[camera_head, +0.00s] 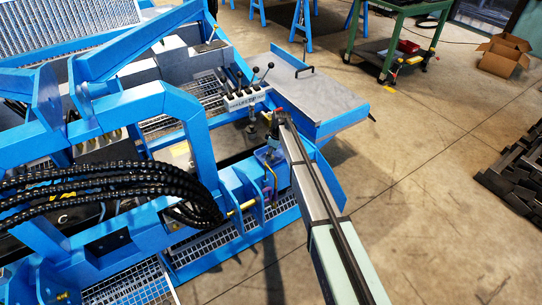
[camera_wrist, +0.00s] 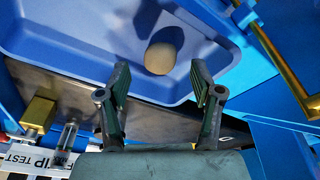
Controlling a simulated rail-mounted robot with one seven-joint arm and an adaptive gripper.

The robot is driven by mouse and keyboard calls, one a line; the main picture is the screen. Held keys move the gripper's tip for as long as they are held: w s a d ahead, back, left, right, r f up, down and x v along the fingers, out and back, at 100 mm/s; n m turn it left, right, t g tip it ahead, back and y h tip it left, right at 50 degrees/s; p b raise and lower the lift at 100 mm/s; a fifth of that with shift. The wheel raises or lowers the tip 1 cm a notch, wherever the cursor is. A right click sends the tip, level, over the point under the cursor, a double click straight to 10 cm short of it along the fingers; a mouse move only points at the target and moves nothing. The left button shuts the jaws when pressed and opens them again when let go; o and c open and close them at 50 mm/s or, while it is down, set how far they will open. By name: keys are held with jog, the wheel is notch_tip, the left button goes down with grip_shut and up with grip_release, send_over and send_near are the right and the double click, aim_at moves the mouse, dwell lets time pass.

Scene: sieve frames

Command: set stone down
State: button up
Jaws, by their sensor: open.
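A smooth, roundish tan stone (camera_wrist: 160,58) lies on the floor of a blue tray (camera_wrist: 75,55) in the wrist view. My gripper (camera_wrist: 160,78) is open, with one finger to the left and one to the right of the stone in the picture. A gap shows between the stone and each finger, and nothing is held. Whether the fingertips are level with the stone or above it, I cannot tell. In the head view I cannot make out the stone.
A brass block (camera_wrist: 39,112) and a white label strip (camera_wrist: 35,160) lie at the wrist view's lower left. A brass rod (camera_wrist: 280,65) runs near its right side. In the head view, a lever bank (camera_head: 245,97) stands by a blue-edged metal table (camera_head: 315,95).

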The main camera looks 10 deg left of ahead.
jog(key=b+v, duration=0.1)
jog(key=v, duration=0.9)
jog(key=s+d+f+m+g, duration=0.1)
jog(key=s+d+f+m, duration=0.1)
jog(key=s+d+f, duration=0.55)
jog(key=s+d+f+m+g+h, duration=0.1)
jog(key=s+d+f+m, duration=0.2)
jog(key=s+f, duration=0.8)
jog(key=s+d+f+m+g, duration=0.15)
jog(key=s+d+f, duration=0.35)
jog(key=s, duration=0.8)
jog(key=s+d+f+m+g, duration=0.1)
jog(key=s+d+m, duration=0.1)
jog(key=s, duration=1.1)
jog(key=s+d+f+m+g, duration=0.1)
jog(key=s+d+m+g, duration=0.1)
jog(key=s, duration=1.1)
jog(key=s+d+f+m+g+h, duration=0.1)
jog(key=s+d+m, duration=0.3)
jog(key=s, duration=0.9)
jog(key=shift+s+d, duration=0.35)
jog(key=shift+d, duration=0.55)
jog(key=shift+a+f, duration=0.1)
